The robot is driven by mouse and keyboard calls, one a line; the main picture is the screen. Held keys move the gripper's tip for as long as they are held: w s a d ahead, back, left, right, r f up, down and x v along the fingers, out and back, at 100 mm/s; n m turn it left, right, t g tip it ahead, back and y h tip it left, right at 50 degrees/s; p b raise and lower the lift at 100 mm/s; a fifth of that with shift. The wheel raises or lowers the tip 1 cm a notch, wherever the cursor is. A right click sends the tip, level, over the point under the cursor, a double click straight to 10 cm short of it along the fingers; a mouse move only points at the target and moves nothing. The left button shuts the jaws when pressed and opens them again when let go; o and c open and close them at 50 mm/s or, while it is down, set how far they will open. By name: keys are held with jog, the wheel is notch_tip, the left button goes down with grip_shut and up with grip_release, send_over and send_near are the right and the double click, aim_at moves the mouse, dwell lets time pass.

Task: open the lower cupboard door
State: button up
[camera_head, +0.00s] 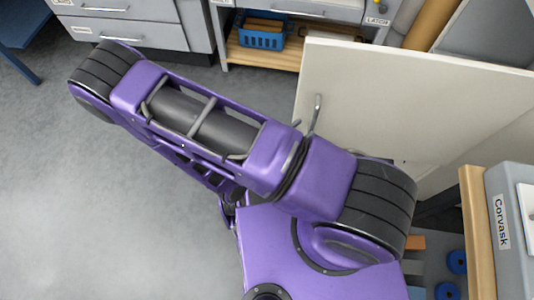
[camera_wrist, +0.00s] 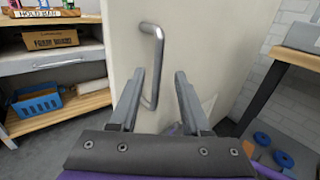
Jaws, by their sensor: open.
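The cupboard door is a large cream panel (camera_head: 400,100) at the upper right of the head view. It fills the middle of the wrist view (camera_wrist: 205,45). A grey bar handle (camera_head: 316,116) stands near its left edge. In the wrist view the handle (camera_wrist: 158,50) runs upright, its lower part seen between my fingers, nearer the left one. My gripper (camera_wrist: 160,72) is open and holds nothing; I cannot tell whether it touches the handle. In the head view my purple arm hides the gripper and the door's lower part. How far the door stands ajar is unclear.
A wooden shelf with a blue basket (camera_head: 262,38) is behind the door's left edge. Grey drawers (camera_head: 130,30) stand at the upper left. A wood-edged bench (camera_head: 478,230) with a grey Corvask box (camera_head: 505,215) is at the right. Floor (camera_head: 90,220) at the left is clear.

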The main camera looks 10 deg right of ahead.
jog(key=v, duration=1.1)
jog(key=shift+s+a, duration=0.2)
jog(key=shift+a, duration=0.1)
